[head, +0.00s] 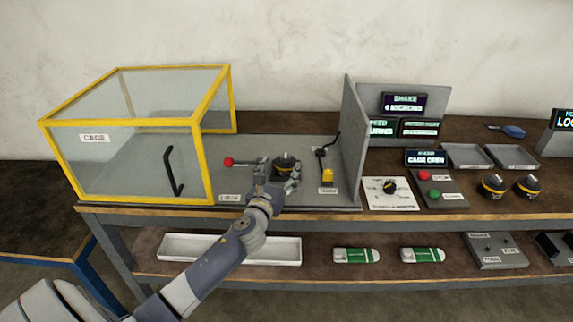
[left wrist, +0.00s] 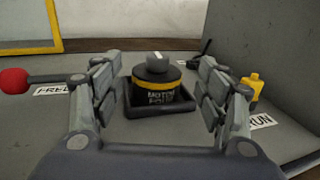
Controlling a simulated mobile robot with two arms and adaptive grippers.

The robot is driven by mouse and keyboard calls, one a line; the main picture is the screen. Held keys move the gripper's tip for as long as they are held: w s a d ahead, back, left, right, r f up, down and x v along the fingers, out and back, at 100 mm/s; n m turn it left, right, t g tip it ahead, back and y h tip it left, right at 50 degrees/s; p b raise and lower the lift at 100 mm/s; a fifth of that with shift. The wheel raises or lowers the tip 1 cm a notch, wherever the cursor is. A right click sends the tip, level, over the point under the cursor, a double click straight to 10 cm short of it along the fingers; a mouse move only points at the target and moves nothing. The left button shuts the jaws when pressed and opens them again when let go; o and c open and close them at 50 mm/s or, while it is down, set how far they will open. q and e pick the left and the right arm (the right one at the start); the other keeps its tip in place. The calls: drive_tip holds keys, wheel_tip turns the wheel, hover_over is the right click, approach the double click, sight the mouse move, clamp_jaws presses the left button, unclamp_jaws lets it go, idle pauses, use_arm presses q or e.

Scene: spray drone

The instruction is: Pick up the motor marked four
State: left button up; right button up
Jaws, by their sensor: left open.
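The motor (head: 287,163) is a black cylinder with a yellow band and a grey top. In the left wrist view the motor (left wrist: 155,84) sits upright in a dark square holder (left wrist: 133,108) and its label appears to read "MOTOR FOUR". My left gripper (head: 275,180) is at the near side of the motor. In the left wrist view the left gripper's (left wrist: 158,90) open fingers stand left and right of the motor, with gaps on both sides. My right gripper is not in view.
A yellow-framed clear cage (head: 140,135) stands left. A red-knobbed lever (head: 229,162) is beside the gripper. A yellow switch (head: 327,176) and upright grey panel (head: 350,140) are right. Two more motors (head: 494,186) (head: 527,186) stand at the bench's right.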

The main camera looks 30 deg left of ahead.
sight(284, 161)
use_arm(q)
drive_tip(key=shift+x, duration=0.8)
drive_tip(key=shift+w+f, duration=0.1)
drive_tip(key=shift+w, duration=0.2)
drive_tip(key=x, duration=0.4)
drive_tip(key=shift+s+a+f, duration=0.1)
drive_tip(key=shift+a, duration=0.1)
drive_tip(key=shift+w+a+f, duration=0.1)
drive_tip(key=shift+w, duration=0.45)
drive_tip(key=shift+s, duration=0.1)
drive_tip(key=shift+c, duration=0.9)
drive_tip(key=c, duration=0.9)
drive_tip(key=shift+r, duration=0.2)
drive_tip(key=shift+c, duration=1.2)
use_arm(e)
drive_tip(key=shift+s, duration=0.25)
